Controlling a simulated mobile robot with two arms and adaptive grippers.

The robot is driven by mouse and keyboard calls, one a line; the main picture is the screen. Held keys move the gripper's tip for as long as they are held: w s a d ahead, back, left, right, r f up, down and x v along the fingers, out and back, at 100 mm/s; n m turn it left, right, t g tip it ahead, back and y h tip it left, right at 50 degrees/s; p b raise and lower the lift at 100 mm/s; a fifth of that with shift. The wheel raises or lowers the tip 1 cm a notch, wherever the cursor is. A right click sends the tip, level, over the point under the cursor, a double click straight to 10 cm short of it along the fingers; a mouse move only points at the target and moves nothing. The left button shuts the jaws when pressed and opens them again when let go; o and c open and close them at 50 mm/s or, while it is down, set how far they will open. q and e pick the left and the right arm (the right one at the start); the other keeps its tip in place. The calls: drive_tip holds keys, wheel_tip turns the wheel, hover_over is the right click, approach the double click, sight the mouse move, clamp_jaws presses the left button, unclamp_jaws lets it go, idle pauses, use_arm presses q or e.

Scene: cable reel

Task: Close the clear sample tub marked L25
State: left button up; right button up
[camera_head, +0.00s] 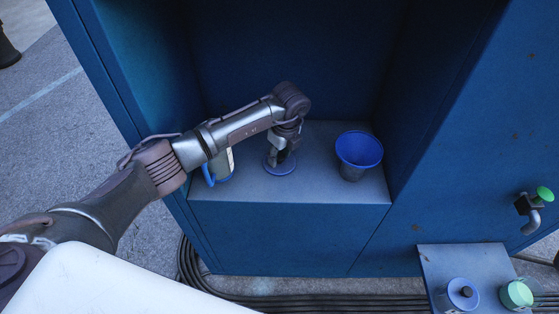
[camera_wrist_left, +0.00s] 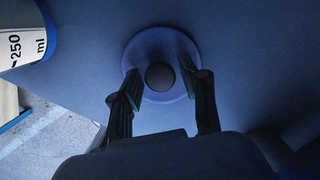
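A round blue lid (camera_head: 281,168) with a dark knob (camera_wrist_left: 160,77) lies on the cabinet shelf. My left gripper (camera_head: 279,160) reaches down over it. In the left wrist view the two fingers of the gripper (camera_wrist_left: 160,82) stand apart on either side of the knob, with a gap visible. No L25 mark is readable, so I cannot tell which vessel is the sample tub. At the lower right, a small vessel (camera_head: 459,296) has a blue top with a dark knob, and a pale green vessel (camera_head: 516,294) stands beside it. My right gripper is out of view.
A blue bucket-like cup (camera_head: 359,150) stands on the shelf (camera_head: 322,190) to the right. A measuring vessel with a blue handle (camera_head: 219,168) is partly behind my left arm; its 250 ml mark (camera_wrist_left: 25,42) shows. Cabinet walls enclose the shelf. A green knob (camera_head: 545,194) sits above a tap.

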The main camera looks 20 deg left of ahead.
sight(280, 156)
use_arm(q)
clamp_jaws()
drive_tip(key=shift+r, duration=0.6)
wheel_tip(280, 156, up, 3)
drive_tip(key=shift+w+f+b, duration=0.1)
drive_tip(key=shift+b, duration=0.5)
drive_tip(key=s+d+r+b, duration=0.2)
drive_tip(key=s+d+r, duration=0.3)
drive_tip(key=d, duration=0.5)
wheel_tip(280, 156, up, 2)
drive_tip(key=shift+d, duration=0.3)
drive_tip(key=shift+s, duration=0.1)
